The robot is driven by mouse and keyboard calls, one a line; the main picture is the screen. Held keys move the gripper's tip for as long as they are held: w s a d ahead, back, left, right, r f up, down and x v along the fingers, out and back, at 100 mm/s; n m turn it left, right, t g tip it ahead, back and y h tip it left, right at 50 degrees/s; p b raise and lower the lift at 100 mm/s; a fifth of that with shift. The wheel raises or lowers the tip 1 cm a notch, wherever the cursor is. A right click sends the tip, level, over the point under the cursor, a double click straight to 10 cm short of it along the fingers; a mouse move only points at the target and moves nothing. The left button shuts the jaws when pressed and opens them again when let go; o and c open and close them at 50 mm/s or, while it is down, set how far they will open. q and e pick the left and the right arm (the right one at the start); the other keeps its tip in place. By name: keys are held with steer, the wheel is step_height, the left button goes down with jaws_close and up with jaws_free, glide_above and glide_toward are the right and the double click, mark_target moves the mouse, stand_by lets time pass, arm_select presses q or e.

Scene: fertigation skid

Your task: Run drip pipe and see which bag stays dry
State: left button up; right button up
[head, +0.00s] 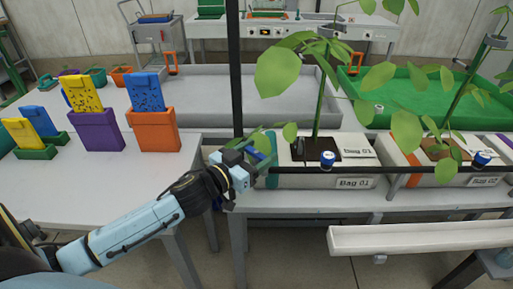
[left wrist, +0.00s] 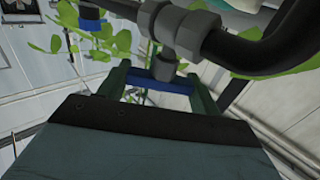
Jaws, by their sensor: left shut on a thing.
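My left gripper (head: 266,150) is at the left end of the black drip pipe (head: 400,169), beside Bag 01 (head: 306,181). In the left wrist view its green fingers are shut on a blue valve handle (left wrist: 158,86), just below a grey pipe fitting (left wrist: 178,32). Bag 01 is a white bag with dark soil and a tall leafy plant (head: 320,95). Bag 02 (head: 484,181) lies to its right, also with a plant. A blue-capped part (head: 327,158) sits at Bag 01 and another (head: 482,157) at Bag 02. Whether water flows cannot be seen. My right gripper is out of view.
Yellow, blue, purple and orange holders (head: 96,131) stand on the left table. A black upright post (head: 236,70) rises just behind my left gripper. A white gutter (head: 420,238) hangs below the bags. Grey and green trays (head: 405,82) lie behind.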

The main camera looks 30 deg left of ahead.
arm_select(q)
steer(key=m+g+h+p, duration=0.1)
steer(key=m+h, duration=0.1)
steer(key=m+g+h+p, duration=0.1)
steer(key=h, duration=0.2)
steer(key=shift+w+a+r+m, duration=0.15)
steer(key=shift+r+m, duration=0.05)
steer(key=shift+m, duration=0.2)
steer(key=shift+m+g+h, duration=0.4)
steer(key=shift+g+h, duration=0.1)
steer(key=shift+h, duration=0.3)
steer(key=shift+m+g+h, duration=0.4)
steer(key=shift+m+h, duration=0.1)
steer(key=shift+f+m+g+h, duration=0.1)
steer(key=shift+m+g+h, duration=0.6)
steer(key=shift+g+h, duration=0.1)
steer(key=shift+m+g+h+b, duration=0.55)
steer(key=shift+m+g+h, duration=0.55)
steer(key=shift+g, duration=0.4)
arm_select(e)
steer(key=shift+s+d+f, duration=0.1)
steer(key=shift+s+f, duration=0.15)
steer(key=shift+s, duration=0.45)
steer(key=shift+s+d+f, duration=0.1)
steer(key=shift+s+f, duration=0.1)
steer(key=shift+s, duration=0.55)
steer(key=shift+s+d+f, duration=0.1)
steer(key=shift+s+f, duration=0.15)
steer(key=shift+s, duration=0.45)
